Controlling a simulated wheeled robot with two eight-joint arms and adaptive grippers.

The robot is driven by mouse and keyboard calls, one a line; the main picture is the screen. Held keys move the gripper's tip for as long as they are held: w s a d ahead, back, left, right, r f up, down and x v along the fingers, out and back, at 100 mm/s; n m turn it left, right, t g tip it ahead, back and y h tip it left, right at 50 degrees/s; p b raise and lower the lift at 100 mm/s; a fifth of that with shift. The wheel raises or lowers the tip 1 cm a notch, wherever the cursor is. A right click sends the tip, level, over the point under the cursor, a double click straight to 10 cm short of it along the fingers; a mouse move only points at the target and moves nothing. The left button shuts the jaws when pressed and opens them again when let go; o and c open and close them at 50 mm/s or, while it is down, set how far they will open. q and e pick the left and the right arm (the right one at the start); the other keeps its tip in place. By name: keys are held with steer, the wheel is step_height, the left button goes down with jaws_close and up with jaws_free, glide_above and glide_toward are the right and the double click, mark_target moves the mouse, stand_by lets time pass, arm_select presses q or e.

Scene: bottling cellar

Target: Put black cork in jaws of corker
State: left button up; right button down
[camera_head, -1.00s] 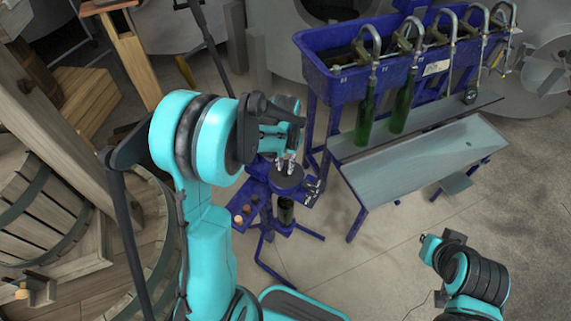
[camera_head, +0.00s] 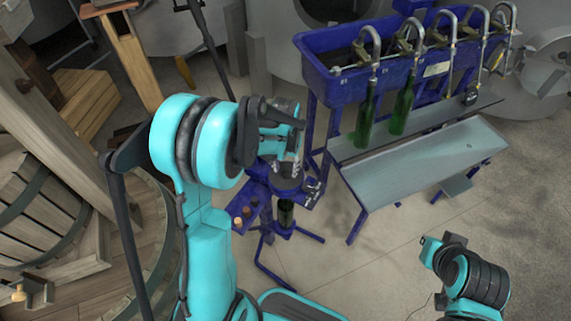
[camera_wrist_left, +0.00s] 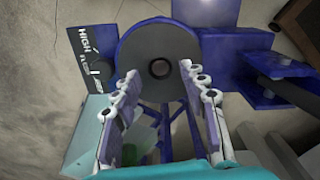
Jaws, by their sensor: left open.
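The corker (camera_head: 288,180) is a blue stand with a dark round top. In the left wrist view the grey round top of the corker (camera_wrist_left: 135,50) faces me with a small dark circle at its centre. I cannot tell whether that circle is an empty opening or the black cork sitting in it. My left gripper (camera_head: 286,167) is just above this top. In the wrist view its fingers (camera_wrist_left: 159,72) are apart on either side of the centre, with nothing seen between them. A green bottle (camera_head: 286,214) stands in the corker below.
A small blue cork tray (camera_head: 243,211) with a tan cork and darker ones is left of the corker. A blue filling trough (camera_head: 325,80) with spouts and green bottles stands at the back right. Wooden barrels (camera_head: 40,205) are at left.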

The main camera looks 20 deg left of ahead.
arm_select(q)
step_height(320, 180, up, 12)
stand_by(0.4)
stand_by(0.4)
steer(key=s+d+r+t, duration=0.1)
steer(key=s+d+t, duration=0.2)
steer(key=s, duration=0.4)
steer(key=s+d+r+t, duration=0.1)
steer(key=s+d+t, duration=0.2)
steer(key=s, duration=0.5)
steer(key=shift+d+r+m+t, duration=0.25)
steer(key=shift+r+m+t, duration=0.05)
steer(key=shift+t, duration=0.3)
